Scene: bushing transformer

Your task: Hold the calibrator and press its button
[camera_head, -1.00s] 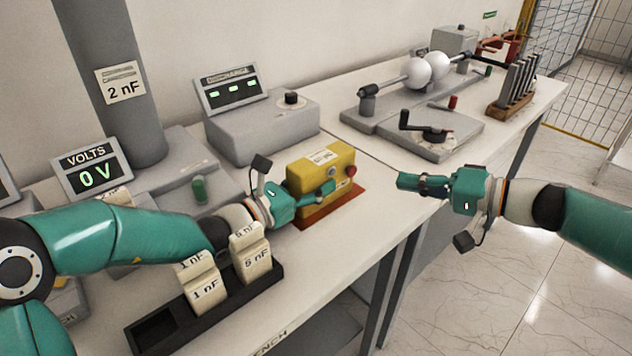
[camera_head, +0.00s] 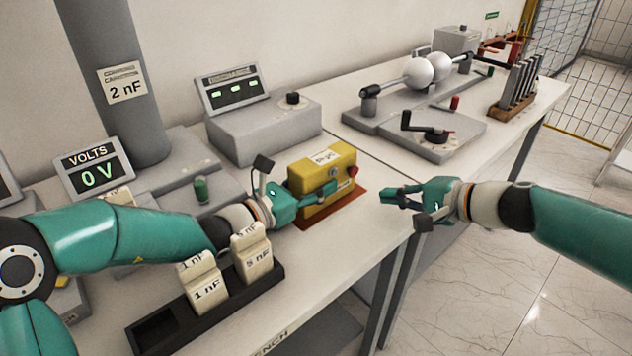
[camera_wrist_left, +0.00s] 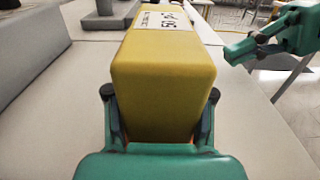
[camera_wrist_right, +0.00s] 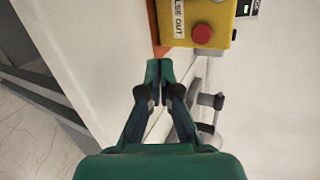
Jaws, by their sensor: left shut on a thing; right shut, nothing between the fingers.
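The calibrator is a yellow box (camera_head: 318,176) with a white label on top, on a brown-red mat (camera_head: 338,208) near the bench's front edge. My left gripper (camera_head: 318,197) is shut on the calibrator, its fingers on both sides of the box in the left wrist view (camera_wrist_left: 160,108). The red button (camera_head: 353,171) is on the calibrator's right end; it also shows in the right wrist view (camera_wrist_right: 202,33). My right gripper (camera_head: 388,195) is shut and empty, right of the calibrator and apart from it. In the right wrist view its fingertips (camera_wrist_right: 159,68) are below and left of the button.
A rack (camera_head: 212,307) with labelled capacitor blocks stands in front of my left arm. A grey discharge unit (camera_head: 265,130) is behind the calibrator. A crank base (camera_head: 440,147) and sphere gap (camera_head: 418,72) stand to the right. The bench between calibrator and crank is clear.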

